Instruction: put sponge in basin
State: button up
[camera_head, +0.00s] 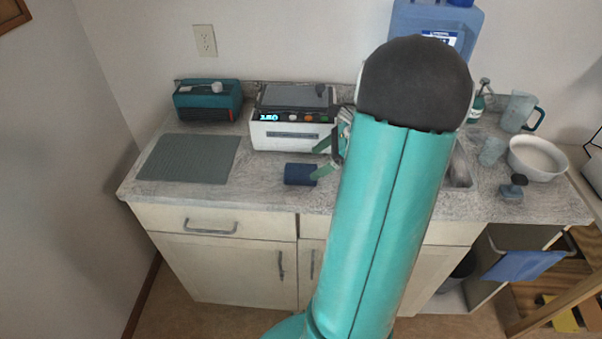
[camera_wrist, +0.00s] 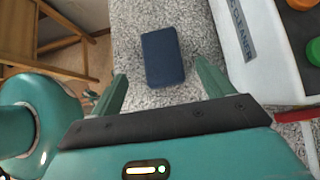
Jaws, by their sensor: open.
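The sponge, a dark blue block (camera_head: 300,174), lies on the speckled counter near its front edge; it also shows in the wrist view (camera_wrist: 163,55). My gripper (camera_head: 317,162) is open and empty, just right of the sponge in the head view. In the wrist view its green fingers (camera_wrist: 162,74) are spread wider than the sponge, whose near end lies about level with the fingertips, apart from both. A metal sink basin (camera_head: 461,168) shows partly at right, mostly hidden behind my arm. A white round bowl (camera_head: 537,158) stands farther right.
A white cleaner machine (camera_head: 290,135) with buttons stands just behind the sponge and close beside my gripper. A grey ribbed mat (camera_head: 190,158) and a teal box (camera_head: 208,102) are at left. A jug (camera_head: 518,112), cup (camera_head: 492,151) and dark-topped object (camera_head: 513,187) surround the bowl.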

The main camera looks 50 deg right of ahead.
aim_at(301, 170)
jog(key=shift+x, duration=3.5)
jog(key=shift+w+r, duration=0.1)
jog(key=shift+w, duration=0.05)
jog(key=c, duration=1.1)
jog(key=shift+r, duration=0.1)
